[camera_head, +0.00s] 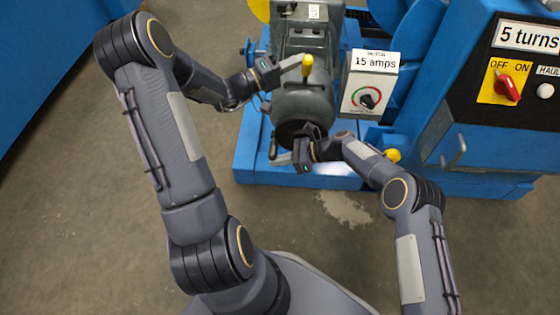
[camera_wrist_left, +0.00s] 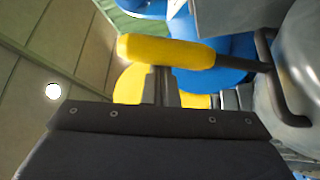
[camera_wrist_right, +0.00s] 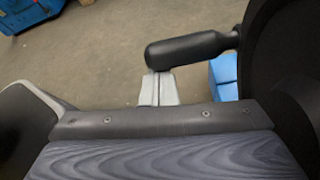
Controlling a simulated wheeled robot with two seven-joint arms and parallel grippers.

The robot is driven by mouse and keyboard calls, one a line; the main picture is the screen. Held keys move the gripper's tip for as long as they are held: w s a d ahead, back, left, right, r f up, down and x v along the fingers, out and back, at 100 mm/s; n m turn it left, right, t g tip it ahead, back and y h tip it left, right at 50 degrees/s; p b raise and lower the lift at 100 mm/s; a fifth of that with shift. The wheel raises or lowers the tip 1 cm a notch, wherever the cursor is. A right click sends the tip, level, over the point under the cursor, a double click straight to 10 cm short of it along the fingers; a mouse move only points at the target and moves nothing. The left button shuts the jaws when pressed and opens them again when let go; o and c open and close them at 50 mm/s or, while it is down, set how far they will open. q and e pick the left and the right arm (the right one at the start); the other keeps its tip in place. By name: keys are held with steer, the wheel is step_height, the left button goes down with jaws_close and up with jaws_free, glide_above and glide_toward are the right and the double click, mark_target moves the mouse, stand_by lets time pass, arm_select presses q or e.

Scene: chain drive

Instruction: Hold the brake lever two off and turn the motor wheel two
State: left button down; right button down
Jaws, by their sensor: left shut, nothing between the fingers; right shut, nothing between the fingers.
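The brake lever with a yellow grip (camera_head: 307,67) stands on top of the grey motor (camera_head: 303,103). My left gripper (camera_head: 293,63) is shut and empty, its fingertips at the left side of that grip. In the left wrist view the yellow grip (camera_wrist_left: 165,51) lies across the fingertips; I cannot tell if they touch. The dark motor wheel (camera_head: 300,130) is at the motor's near end, partly hidden by my right gripper (camera_head: 282,158). That gripper is shut and empty beside the wheel's black handle (camera_head: 272,149). The handle (camera_wrist_right: 188,49) lies across its fingertips in the right wrist view.
A "15 amps" box with a dial (camera_head: 368,85) stands right of the motor. A blue cabinet (camera_head: 500,115) with a red OFF/ON switch (camera_head: 507,87) and a "5 turns" sign is further right. A second yellow knob (camera_head: 393,155) is near my right forearm. Open floor lies left.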

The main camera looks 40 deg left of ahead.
steer(key=shift+s+a+r, duration=0.1)
steer(key=shift+a+r, duration=0.05)
steer(key=shift+r, duration=0.6)
steer(key=shift+s+a+r, duration=0.1)
steer(key=shift+a+r, duration=0.05)
steer(key=shift+r, duration=0.55)
steer(key=w+d+r+g+y, duration=0.2)
steer(key=d+r+g+y, duration=0.1)
steer(key=r+y, duration=0.2)
steer(key=shift+r+n+g, duration=0.3)
steer(key=shift+r, duration=0.4)
steer(key=shift+w+d+r+g+y, duration=0.25)
steer(key=shift+d+g+y, duration=0.15)
steer(key=shift+y, duration=0.1)
steer(key=shift+w+d, duration=0.1)
stand_by(0.7)
